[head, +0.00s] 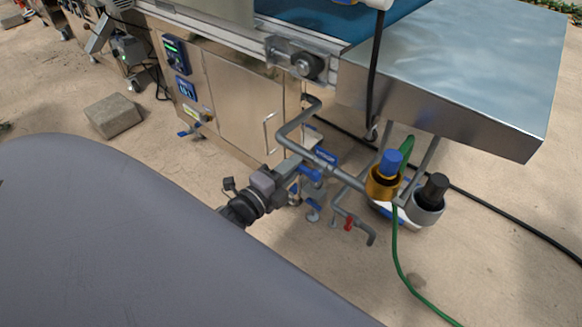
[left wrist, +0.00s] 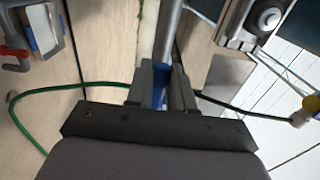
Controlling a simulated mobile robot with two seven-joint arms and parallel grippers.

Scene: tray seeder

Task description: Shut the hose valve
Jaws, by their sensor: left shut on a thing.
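A grey pipe (head: 292,130) comes out of the steel machine and bends down toward the lower right. A blue valve lever (head: 311,173) sits by this pipe. My left gripper (head: 303,168) is at the lever, and its fingers are shut on it. In the left wrist view the blue lever (left wrist: 160,94) shows between the two fingers, with the grey pipe (left wrist: 168,35) running just beyond it. The fingers hide part of the lever. A second valve with a red handle (head: 349,223) is on a lower pipe. My right gripper is not in view.
A green hose (head: 399,258) hangs to the ground beside a brass fitting with a blue cap (head: 391,162) and a black-capped one (head: 434,190). A steel table (head: 455,75) overhangs at the right. A concrete block (head: 113,115) lies on the sandy ground.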

